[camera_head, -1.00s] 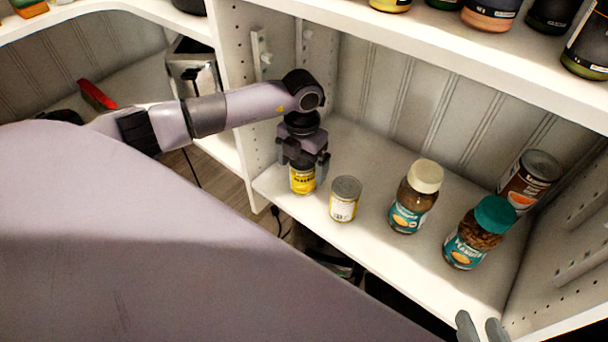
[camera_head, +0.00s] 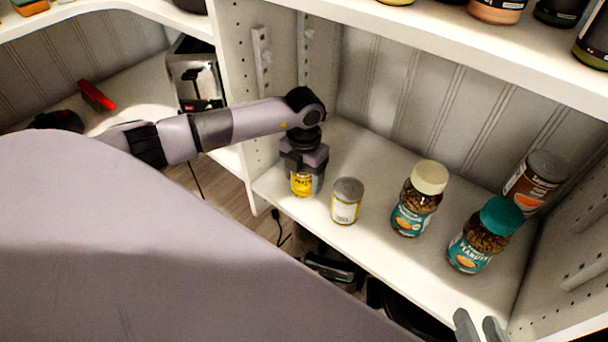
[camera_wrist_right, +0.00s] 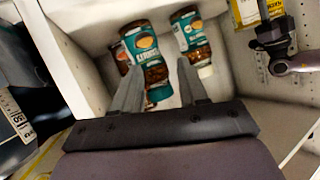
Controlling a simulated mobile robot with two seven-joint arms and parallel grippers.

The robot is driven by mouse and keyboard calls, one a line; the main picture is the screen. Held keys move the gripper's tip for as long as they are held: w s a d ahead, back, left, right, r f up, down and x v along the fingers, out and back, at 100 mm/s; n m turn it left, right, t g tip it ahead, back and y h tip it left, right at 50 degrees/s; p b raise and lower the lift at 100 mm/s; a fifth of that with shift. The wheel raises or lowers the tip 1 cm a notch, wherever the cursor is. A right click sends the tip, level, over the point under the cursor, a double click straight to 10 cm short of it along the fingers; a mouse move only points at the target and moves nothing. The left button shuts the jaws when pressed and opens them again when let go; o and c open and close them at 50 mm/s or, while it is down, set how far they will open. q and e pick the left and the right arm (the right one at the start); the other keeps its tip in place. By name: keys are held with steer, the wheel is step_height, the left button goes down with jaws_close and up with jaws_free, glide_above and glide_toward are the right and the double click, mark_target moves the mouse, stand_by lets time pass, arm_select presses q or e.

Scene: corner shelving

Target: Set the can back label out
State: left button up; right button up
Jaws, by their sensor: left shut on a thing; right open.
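A small yellow-labelled can (camera_head: 303,186) is at the left end of the white middle shelf. My left gripper (camera_head: 304,172) is shut on it from above and hides its top. Whether the can touches the shelf is hard to tell. A second small can (camera_head: 346,203) with a grey lid and a pale, partly yellow label stands upright just right of it. In the right wrist view, my left gripper (camera_wrist_right: 272,38) shows at the upper right beside a yellow label (camera_wrist_right: 245,12). My right gripper (camera_wrist_right: 158,78) is open and empty; its fingertips (camera_head: 481,327) show at the shelf's front right.
A cream-lidded jar (camera_head: 416,200) and a green-lidded jar (camera_head: 484,238) stand right of the cans. A brown can (camera_head: 535,181) stands behind at the right. An upper shelf (camera_head: 450,38) with jars overhangs. The shelf's front edge (camera_head: 390,272) is open.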

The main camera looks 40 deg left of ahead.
arm_select(q)
steer(key=shift+w+r, duration=0.1)
steer(key=shift+r, duration=0.35)
step_height(320, 180, up, 8)
steer(key=p, duration=0.3)
steer(key=shift+r, duration=0.15)
steer(key=shift+f+m+b, duration=0.6)
steer(key=shift+f+m, duration=1.3)
steer(key=shift+f, duration=0.7)
steer(key=shift+f+b, duration=0.7)
steer(key=shift+f, duration=0.1)
steer(key=shift+f+b, duration=0.65)
steer(key=shift+f, duration=0.25)
arm_select(e)
steer(key=shift+w+a+f+y, duration=0.1)
steer(key=shift+w+a+y, duration=0.05)
steer(key=shift+a+y, duration=0.2)
arm_select(q)
steer(key=shift+f+b, duration=0.3)
steer(key=shift+b, duration=0.05)
arm_select(e)
steer(key=shift+f, duration=0.2)
